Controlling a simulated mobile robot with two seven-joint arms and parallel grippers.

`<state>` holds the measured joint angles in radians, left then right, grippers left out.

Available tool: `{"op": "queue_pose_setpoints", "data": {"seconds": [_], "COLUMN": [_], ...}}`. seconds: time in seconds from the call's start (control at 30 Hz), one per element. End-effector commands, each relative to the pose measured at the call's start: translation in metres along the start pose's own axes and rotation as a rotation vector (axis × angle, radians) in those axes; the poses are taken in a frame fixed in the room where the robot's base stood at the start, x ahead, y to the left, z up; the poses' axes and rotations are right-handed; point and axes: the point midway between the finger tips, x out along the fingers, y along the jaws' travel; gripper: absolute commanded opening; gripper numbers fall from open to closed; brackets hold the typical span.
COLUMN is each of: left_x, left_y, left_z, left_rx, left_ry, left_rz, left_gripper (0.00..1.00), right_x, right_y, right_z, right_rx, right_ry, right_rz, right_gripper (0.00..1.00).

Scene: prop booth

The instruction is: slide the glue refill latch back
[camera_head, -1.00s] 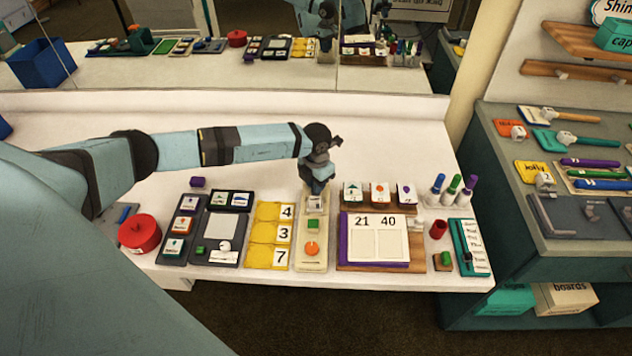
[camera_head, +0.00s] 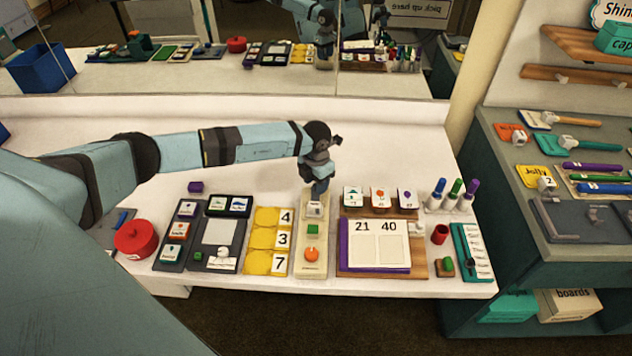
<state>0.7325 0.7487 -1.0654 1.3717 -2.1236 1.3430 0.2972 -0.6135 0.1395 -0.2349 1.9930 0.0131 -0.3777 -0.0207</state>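My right gripper is not in view.
Yellow number cards (camera_head: 267,240) lie close left of the board, and a wooden tray with a white card (camera_head: 376,243) close right. A red pot (camera_head: 136,238) and upright markers (camera_head: 453,194) stand farther out. A mirror backs the counter.

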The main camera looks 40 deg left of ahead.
Motion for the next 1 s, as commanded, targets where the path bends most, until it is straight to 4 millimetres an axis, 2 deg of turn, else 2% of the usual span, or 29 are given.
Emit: {"op": "queue_pose_setpoints", "data": {"seconds": [0.17,0.27,0.7,0.83,1.0], "left_x": [-0.003,-0.013,-0.107,-0.126,-0.137], "left_y": [0.000,0.000,0.000,0.001,0.000], "left_z": [0.000,0.000,0.001,0.001,0.000], "left_rx": [0.001,0.001,0.001,0.000,0.000], "left_ry": [0.000,0.000,-0.002,-0.001,0.000], "left_rz": [-0.001,0.000,0.001,0.000,0.000], "left_gripper": [0.44,0.44,0.44,0.44,0.44], "right_x": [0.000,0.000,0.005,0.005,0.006], "right_y": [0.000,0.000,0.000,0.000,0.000], "right_z": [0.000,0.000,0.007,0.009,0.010], "right_rx": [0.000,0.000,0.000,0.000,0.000], "right_ry": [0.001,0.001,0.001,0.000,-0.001], "right_rz": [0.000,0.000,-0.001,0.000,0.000], "right_gripper": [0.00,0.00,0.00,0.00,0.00]}}
